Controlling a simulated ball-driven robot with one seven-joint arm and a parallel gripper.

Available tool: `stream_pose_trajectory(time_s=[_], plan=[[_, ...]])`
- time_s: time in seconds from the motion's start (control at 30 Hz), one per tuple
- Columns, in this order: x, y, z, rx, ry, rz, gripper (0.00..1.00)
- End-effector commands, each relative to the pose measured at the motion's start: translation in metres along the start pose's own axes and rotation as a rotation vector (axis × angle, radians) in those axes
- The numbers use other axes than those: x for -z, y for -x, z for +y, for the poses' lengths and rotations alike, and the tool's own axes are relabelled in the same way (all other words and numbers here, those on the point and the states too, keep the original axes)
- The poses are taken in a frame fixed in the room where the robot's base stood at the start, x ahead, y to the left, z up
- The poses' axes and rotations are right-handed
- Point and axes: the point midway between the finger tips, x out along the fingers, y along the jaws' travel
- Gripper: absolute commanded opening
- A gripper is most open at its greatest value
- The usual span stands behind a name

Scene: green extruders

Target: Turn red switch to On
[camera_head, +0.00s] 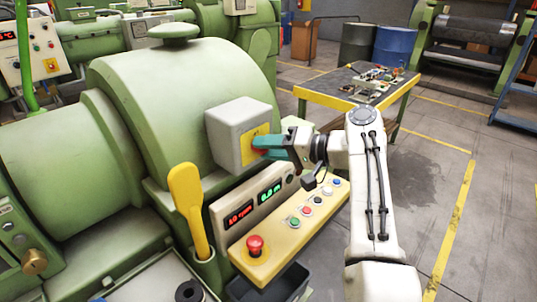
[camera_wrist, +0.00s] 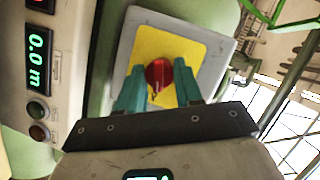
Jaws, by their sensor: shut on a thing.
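The red switch (camera_wrist: 158,74) is a round red knob on a yellow plate (camera_wrist: 190,48) on the face of a grey box (camera_head: 233,125). The box is mounted on the green extruder (camera_head: 130,100). My gripper (camera_wrist: 159,88) has its teal fingers on both sides of the red knob, shut on it. In the head view my gripper (camera_head: 262,148) reaches the yellow plate from the right and hides most of the knob. The switch's position marking cannot be read.
Below the box is a yellow control panel (camera_head: 265,262) with a red mushroom button (camera_head: 255,246), several small buttons and red and green displays. A yellow lever (camera_head: 188,208) stands to its left. A table (camera_head: 340,98) with small parts stands behind my arm. Open floor lies to the right.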

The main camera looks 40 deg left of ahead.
Motion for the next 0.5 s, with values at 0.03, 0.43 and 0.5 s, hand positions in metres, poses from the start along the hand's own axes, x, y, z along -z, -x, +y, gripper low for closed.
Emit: stream_pose_trajectory(time_s=[0.03, 0.43, 0.5], plan=[[0.0003, 0.0008, 0.0041, 0.013, -0.034, 0.003, 0.05], [0.0004, 0.0011, 0.0049, 0.096, -0.234, -0.007, 0.04], [0.0005, 0.0012, 0.0047, 0.103, -0.251, -0.008, 0.04]])
